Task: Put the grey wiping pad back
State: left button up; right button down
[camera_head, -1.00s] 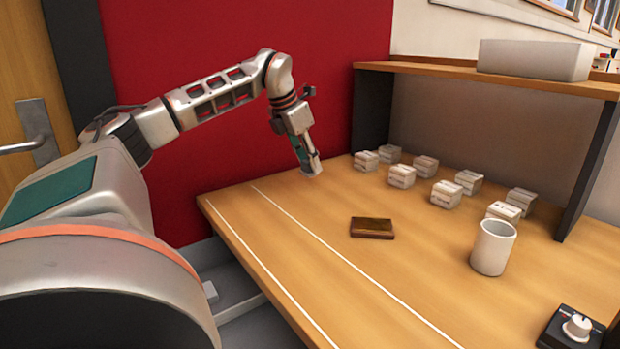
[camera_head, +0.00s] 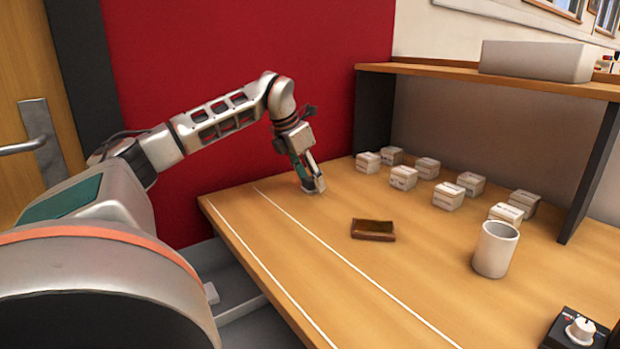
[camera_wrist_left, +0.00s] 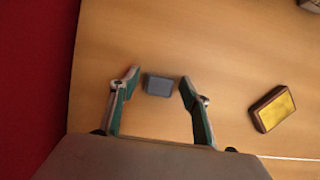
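The grey wiping pad (camera_wrist_left: 159,85) is a small grey block lying on the wooden table, seen in the left wrist view. My left gripper (camera_head: 312,188) is open and low over the table's far left part. In the left wrist view its two fingertips (camera_wrist_left: 159,78) stand on either side of the pad, with a gap on each side; I cannot tell the exact height above it. In the head view the gripper mostly hides the pad. My right gripper is not in view.
Several small white boxes (camera_head: 448,196) stand under the shelf (camera_head: 440,68). A white cup (camera_head: 495,250) and a knob box (camera_head: 578,330) are at right.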

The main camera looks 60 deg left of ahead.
pick_arm(q)
jog(key=shift+r, duration=0.1)
jog(key=p+v, duration=0.1)
jog(key=v, duration=0.1)
jog(key=shift+w+r, duration=0.1)
jog(key=shift+r, duration=0.25)
jog(key=p+v, duration=0.4)
jog(key=v, duration=0.5)
jog(key=shift+s, duration=0.3)
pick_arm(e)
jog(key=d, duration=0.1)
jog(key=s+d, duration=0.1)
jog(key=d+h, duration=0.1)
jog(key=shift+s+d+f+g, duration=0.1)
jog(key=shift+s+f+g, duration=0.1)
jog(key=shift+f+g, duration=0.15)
pick_arm(q)
jog(key=shift+r, duration=0.1)
